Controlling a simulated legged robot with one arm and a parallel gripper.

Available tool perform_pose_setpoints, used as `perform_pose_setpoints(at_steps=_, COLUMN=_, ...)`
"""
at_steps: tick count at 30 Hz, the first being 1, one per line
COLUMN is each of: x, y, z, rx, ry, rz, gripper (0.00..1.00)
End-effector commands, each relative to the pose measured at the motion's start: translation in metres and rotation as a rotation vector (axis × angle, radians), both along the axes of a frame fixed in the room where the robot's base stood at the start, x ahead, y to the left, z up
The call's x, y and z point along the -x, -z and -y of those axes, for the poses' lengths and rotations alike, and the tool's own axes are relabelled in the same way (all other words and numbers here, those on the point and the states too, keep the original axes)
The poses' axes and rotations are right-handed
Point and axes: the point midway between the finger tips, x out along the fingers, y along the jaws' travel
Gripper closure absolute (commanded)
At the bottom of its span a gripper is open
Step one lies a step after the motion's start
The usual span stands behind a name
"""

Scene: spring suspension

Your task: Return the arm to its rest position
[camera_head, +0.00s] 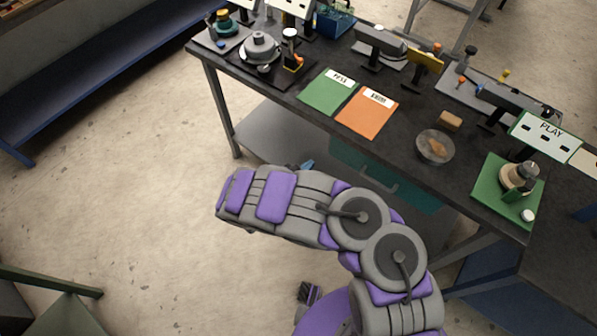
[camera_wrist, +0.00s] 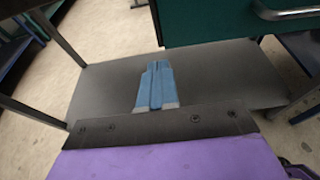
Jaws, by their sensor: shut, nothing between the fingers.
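My gripper shows in the wrist view as two blue fingers (camera_wrist: 156,86) pressed together, with nothing between them. Behind them is the grey lower shelf (camera_wrist: 225,75) of the workbench. In the head view my purple and grey arm is bent, with its upper part reaching left in front of the bench. Only a small blue tip of my gripper (camera_head: 307,165) shows past the arm; the rest is hidden. The gripper is apart from the items on the bench top.
The dark workbench (camera_head: 318,68) holds a green card (camera_head: 327,92), an orange card (camera_head: 367,111), a clear bowl (camera_head: 435,147) and a spring device on a green plate (camera_head: 493,205). A teal drawer (camera_head: 385,177) hangs under it. Floor at left (camera_head: 120,180) is clear. A blue bench (camera_head: 95,70) stands far left.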

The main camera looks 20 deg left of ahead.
Motion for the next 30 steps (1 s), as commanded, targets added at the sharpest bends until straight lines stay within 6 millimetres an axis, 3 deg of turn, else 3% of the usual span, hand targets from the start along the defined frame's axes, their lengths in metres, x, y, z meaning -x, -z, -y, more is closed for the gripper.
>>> perform_pose_setpoints(at_steps=3, x=0.019, y=-0.009, z=-0.007, rx=-0.001, ry=-0.005, rz=0.0, gripper=1.0)
perform_pose_setpoints(at_steps=9, x=0.036, y=-0.013, z=-0.01, rx=-0.004, ry=-0.003, rz=-0.001, gripper=1.0)
perform_pose_setpoints(at_steps=20, x=0.036, y=-0.016, z=-0.011, rx=-0.005, ry=0.01, rz=0.005, gripper=1.0)
perform_pose_setpoints(at_steps=23, x=0.021, y=-0.034, z=0.004, rx=-0.015, ry=0.065, rz=0.037, gripper=1.0)
perform_pose_setpoints(at_steps=26, x=-0.002, y=-0.071, z=0.036, rx=-0.041, ry=0.173, rz=0.1, gripper=1.0)
perform_pose_setpoints(at_steps=30, x=-0.028, y=-0.135, z=0.102, rx=-0.096, ry=0.385, rz=0.206, gripper=1.0)
